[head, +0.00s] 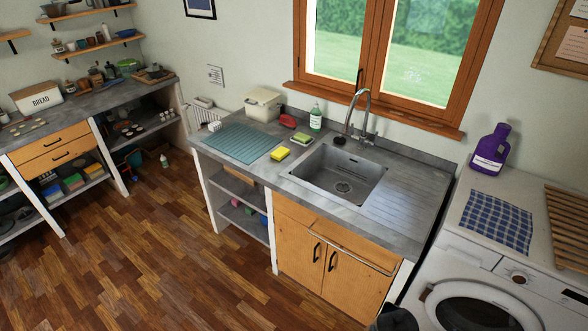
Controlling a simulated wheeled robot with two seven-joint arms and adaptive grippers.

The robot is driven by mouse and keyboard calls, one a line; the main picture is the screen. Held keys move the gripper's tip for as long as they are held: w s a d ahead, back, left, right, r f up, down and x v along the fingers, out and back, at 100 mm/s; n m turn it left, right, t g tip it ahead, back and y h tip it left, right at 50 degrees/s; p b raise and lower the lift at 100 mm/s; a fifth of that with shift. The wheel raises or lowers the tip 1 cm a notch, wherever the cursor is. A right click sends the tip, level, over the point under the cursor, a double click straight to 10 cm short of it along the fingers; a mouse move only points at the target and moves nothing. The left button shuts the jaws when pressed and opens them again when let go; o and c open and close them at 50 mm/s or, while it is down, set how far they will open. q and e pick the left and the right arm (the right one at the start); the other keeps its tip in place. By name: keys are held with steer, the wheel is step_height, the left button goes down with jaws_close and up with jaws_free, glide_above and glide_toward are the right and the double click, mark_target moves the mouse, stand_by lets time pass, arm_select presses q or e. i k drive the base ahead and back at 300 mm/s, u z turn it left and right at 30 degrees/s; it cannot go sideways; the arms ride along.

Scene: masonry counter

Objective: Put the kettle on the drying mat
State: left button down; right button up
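The drying mat is a teal ribbed mat (240,143) lying flat on the left part of the sink counter, with its surface bare. I cannot make out a kettle for certain in the head view. Some small dark items (96,77) stand at the back of the far left counter, too small to identify.
A washing machine (475,290) stands at right. The wooden floor (150,260) is open at left.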

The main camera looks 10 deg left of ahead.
mark_target(245, 146)
steer(key=u, duration=1.1)
steer(key=i, duration=0.75)
steer(key=u, duration=1)
steer(key=i, duration=1.1)
steer(key=z, duration=0.65)
steer(key=i, duration=0.8)
steer(key=z, duration=0.6)
